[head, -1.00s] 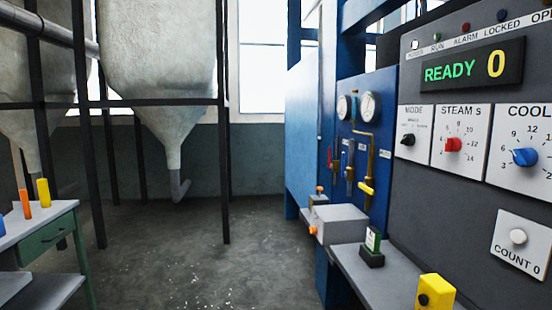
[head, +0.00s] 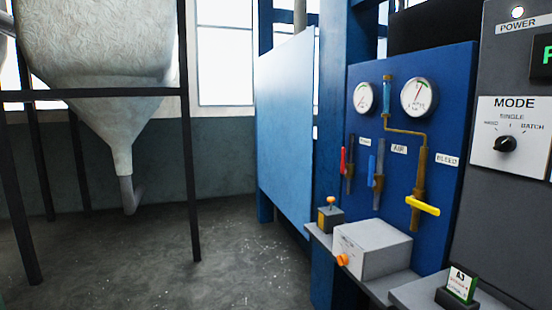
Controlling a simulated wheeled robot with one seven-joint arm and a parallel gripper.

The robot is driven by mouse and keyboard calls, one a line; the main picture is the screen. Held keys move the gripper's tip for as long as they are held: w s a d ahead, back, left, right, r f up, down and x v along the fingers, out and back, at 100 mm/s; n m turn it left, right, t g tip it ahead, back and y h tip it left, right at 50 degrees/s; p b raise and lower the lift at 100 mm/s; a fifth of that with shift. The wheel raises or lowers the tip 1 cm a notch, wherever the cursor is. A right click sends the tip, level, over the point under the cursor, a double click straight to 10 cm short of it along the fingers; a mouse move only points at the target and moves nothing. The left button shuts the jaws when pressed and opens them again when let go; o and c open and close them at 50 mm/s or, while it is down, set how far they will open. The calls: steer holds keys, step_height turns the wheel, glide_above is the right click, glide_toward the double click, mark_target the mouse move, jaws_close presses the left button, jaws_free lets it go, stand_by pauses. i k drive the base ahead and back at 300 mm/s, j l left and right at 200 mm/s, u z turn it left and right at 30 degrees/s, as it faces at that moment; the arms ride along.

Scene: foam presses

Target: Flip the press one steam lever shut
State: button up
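The red lever (head: 342,161) stands upright on its pipe at the left of the blue valve panel (head: 445,95) in the head view. The small label (head: 365,142) right of it is too blurred to read surely. A blue lever (head: 371,165), also upright, is beside the label AIR. A yellow lever (head: 422,205) lies nearly level across its pipe below the label BLEED. The blue press frame (head: 345,50) rises behind the panel; no press number is readable. My gripper is not in view.
A grey box with an orange knob (head: 372,249) and a small box with an orange button (head: 331,217) stand on the ledge below the levers. A card stand (head: 460,286) is at front right. A hopper (head: 95,70) on dark posts stands left. The floor between is clear.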

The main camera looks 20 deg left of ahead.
mark_target(343, 170)
steer(key=i+j, duration=0.15)
steer(key=i, duration=0.3)
steer(key=i+j+u, duration=0.15)
steer(key=i, duration=0.3)
steer(key=i+j, duration=0.15)
steer(key=i, duration=0.3)
steer(key=i+j, duration=0.35)
steer(key=i+j+z, duration=0.1)
steer(key=i+j, duration=0.2)
steer(key=j, duration=0.2)
steer(key=i+j, duration=0.3)
steer(key=j, duration=0.15)
steer(key=i+j, duration=0.35)
steer(key=i+j+z, duration=0.1)
steer(key=i+j, duration=0.2)
steer(key=j, duration=0.25)
